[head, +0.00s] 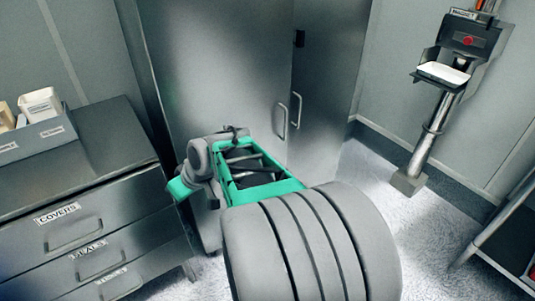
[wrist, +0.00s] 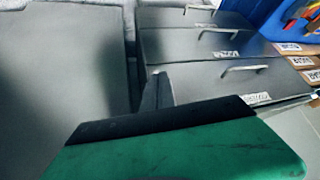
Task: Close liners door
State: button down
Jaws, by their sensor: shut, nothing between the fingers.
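A tall grey steel cabinet stands ahead in the head view, with a wide left door (head: 215,70) and a narrower right door (head: 330,75). I see no readable liners label on either. Each has an upright bar handle, the left handle (head: 282,121) and the right handle (head: 297,110), close to the seam. I cannot tell whether either door is slightly ajar. My gripper (wrist: 158,88) is shut and empty in the wrist view, beside a plain grey panel (wrist: 60,70) at left. In the head view my arm hides the cabinet's lower front, and the fingertips are not clear.
A drawer unit (head: 85,165) with covers and seals labels stands left; its drawers also show in the wrist view (wrist: 215,75). A grey bin (head: 35,135) sits on it. A wall-side machine (head: 440,95) and a metal rack (head: 510,235) stand right. Floor between is clear.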

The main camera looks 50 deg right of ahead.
jog(key=w+d+f+t+b, duration=0.25)
jog(key=d+f, duration=0.35)
jog(key=d, duration=0.3)
jog(key=m+t+h+b, duration=0.4)
jog(key=t+h+b, duration=0.35)
jog(key=b, duration=0.45)
send_near(271, 134)
jog(key=shift+m, duration=0.3)
jog(key=b+x, duration=0.1)
jog(key=x, duration=0.6)
jog(key=shift+b, duration=0.35)
